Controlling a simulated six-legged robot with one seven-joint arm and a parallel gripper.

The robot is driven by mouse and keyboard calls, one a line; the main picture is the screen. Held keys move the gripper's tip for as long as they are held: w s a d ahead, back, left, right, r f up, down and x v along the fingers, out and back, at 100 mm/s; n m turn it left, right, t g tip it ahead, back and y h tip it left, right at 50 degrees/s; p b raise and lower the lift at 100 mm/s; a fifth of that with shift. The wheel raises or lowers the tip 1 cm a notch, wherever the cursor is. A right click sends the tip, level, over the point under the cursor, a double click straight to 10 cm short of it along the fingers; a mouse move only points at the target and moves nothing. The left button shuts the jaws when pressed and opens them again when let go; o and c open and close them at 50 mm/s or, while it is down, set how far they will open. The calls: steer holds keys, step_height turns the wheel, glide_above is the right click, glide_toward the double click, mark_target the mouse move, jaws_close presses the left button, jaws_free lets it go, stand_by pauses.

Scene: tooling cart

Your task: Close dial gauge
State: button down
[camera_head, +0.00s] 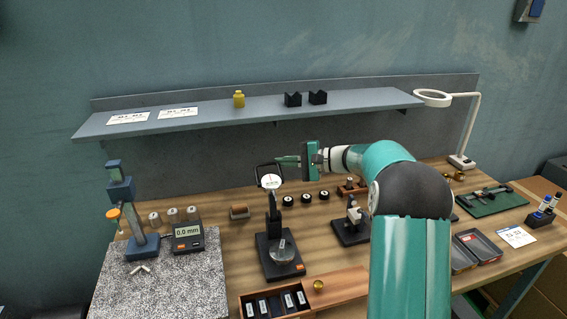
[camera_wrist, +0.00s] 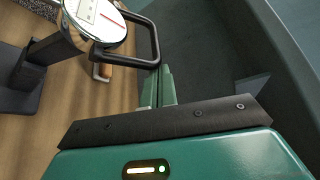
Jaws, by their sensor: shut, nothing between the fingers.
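The dial gauge (camera_head: 271,181) has a round white face and sits on a black stand (camera_head: 280,262) on the bench. A black frame-like loop stands out around the top of its face. In the wrist view the white dial face (camera_wrist: 96,18) is at the upper left, with the black loop (camera_wrist: 150,42) reaching right from it. My gripper (camera_head: 284,160) is at the loop's upper right, level with the top of the dial. Its green fingers (camera_wrist: 158,88) are shut and empty, with their tips at the loop; I cannot tell whether they touch it.
A digital readout (camera_head: 187,235) and a blue stand (camera_head: 140,235) are at left. A small microscope-like device (camera_head: 353,215) stands right of the gauge. A wooden tray (camera_head: 340,287) lies in front.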

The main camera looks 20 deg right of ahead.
steer(key=s+f+n+t+y, duration=0.2)
steer(key=s+n, duration=0.6)
steer(key=s, duration=1.1)
steer(key=shift+y, duration=1.1)
steer(key=shift+s+f, duration=0.1)
steer(key=shift+f, duration=0.05)
steer(key=d, duration=0.9)
steer(key=shift+s+d+f, duration=0.2)
steer(key=shift+s+f, duration=0.1)
steer(key=shift+f, duration=0.15)
